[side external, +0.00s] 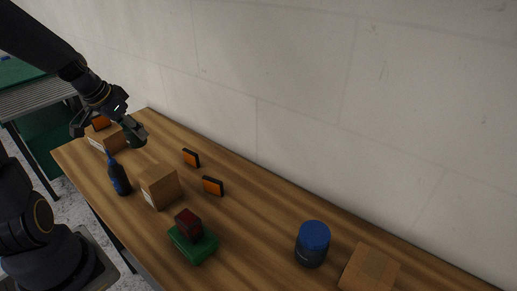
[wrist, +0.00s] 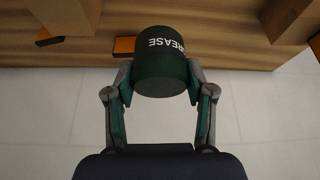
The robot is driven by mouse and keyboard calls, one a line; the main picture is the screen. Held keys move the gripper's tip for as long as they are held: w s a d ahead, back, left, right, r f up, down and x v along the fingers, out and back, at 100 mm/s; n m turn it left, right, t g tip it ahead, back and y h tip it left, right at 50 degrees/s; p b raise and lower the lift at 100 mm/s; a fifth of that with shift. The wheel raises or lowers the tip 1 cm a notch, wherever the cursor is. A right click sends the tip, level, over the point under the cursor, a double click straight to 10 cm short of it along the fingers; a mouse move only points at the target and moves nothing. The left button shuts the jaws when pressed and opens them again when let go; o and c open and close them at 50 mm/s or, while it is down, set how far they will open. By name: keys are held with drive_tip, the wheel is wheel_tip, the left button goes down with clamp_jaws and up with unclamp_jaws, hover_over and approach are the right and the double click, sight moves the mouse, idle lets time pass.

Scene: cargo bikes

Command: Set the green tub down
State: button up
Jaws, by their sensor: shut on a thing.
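The green tub (wrist: 161,72) is a dark green cylinder with white lettering, partly readable as "REASE". In the wrist view my gripper (wrist: 160,82) is shut on it, with one finger on each side. In the side external view the tub (side external: 135,133) is small and dark at the tip of my gripper (side external: 127,121), over the far left end of the wooden table (side external: 255,211). It looks held above the tabletop, but the exact gap cannot be told.
Near the tub are a cardboard box (side external: 103,140) with an orange item on it, a dark bottle (side external: 119,179) and another box (side external: 160,188). Two orange-black blocks (side external: 191,158) (side external: 212,186) lie toward the wall. A green case (side external: 194,248) and blue-lidded jar (side external: 312,245) stand farther right.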

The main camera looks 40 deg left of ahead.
drive_tip(key=s+d+r+m+g+h, duration=0.15)
drive_tip(key=d+m, duration=0.55)
drive_tip(key=d, duration=0.9)
drive_tip(key=s+d+f+m+g+h, duration=0.1)
drive_tip(key=s+d+m+h, duration=0.4)
drive_tip(key=d, duration=1.2)
drive_tip(key=w+d+f, duration=0.1)
drive_tip(key=w+f, duration=0.1)
drive_tip(key=w, duration=0.2)
drive_tip(key=w+d+f+m+y, duration=0.1)
drive_tip(key=w+d+f, duration=0.1)
drive_tip(key=w, duration=0.3)
drive_tip(key=w+d+f+m, duration=0.1)
drive_tip(key=w+f, duration=0.3)
drive_tip(key=shift+w+d+y, duration=0.15)
drive_tip(key=shift+d+y, duration=0.2)
drive_tip(key=shift+d, duration=0.05)
drive_tip(key=shift+w+d+f, duration=0.1)
drive_tip(key=shift+w+f, duration=0.35)
drive_tip(key=shift+f, duration=0.15)
drive_tip(key=shift+w+f, duration=0.1)
drive_tip(key=shift+f, duration=1.5)
drive_tip(key=shift+f, duration=0.1)
drive_tip(key=o, duration=1.2)
